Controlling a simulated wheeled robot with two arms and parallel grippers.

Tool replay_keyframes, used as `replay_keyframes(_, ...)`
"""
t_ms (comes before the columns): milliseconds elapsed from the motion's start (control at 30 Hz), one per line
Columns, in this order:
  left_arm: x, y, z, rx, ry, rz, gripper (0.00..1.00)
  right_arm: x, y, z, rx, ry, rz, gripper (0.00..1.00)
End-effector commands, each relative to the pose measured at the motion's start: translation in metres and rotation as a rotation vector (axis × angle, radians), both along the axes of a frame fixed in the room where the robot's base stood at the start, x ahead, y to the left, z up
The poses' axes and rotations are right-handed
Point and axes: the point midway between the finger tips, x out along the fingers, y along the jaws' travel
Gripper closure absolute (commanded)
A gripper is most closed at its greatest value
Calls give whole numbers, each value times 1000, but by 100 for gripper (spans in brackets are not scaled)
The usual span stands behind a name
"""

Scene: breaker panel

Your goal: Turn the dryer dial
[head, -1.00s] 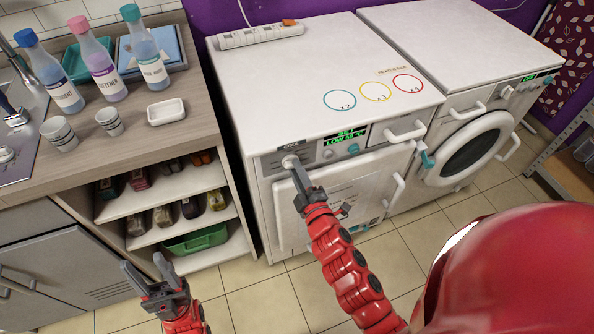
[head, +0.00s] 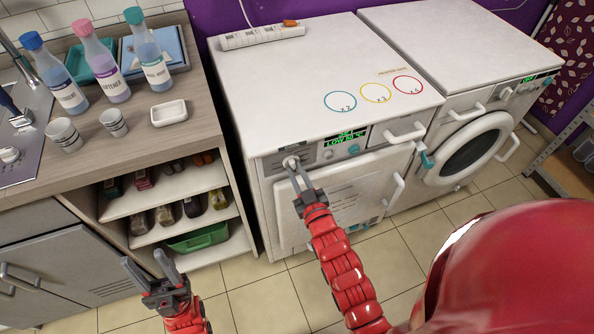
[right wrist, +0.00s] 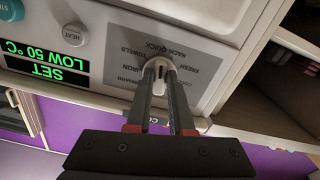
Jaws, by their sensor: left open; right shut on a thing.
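The dryer dial (head: 291,161) is a small pale knob at the left of the control panel on the front white machine (head: 262,205). My right gripper (head: 296,172) is at the dial, with its fingertips on either side of it. In the right wrist view, the gripper (right wrist: 161,75) is shut on the dial (right wrist: 158,63), which has a dark slot and printed program names around it. The green display (right wrist: 58,62) there reads SET, LOW 50 °C, upside down. My left gripper (head: 146,262) is open and empty, low in front of the shelves.
A second white machine (head: 440,30) with a round door stands to the right. The counter (head: 190,130) at left holds bottles, cups and a white dish (head: 168,112). A power strip (head: 262,36) lies on the machine top. The floor in front is clear.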

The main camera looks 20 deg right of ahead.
Motion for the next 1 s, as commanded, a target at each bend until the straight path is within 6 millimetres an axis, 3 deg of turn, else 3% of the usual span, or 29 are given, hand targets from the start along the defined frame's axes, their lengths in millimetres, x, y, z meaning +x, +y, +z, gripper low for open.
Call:
replay_keyframes(500, 0, 0, -4, 0, 0, 0, 50, -1, 2, -3, 417, 20, -1, 100)
replay_keyframes(1000, 0, 0, -7, 0, 0, 0, 50, -1, 3, -3, 554, 27, -1, 100)
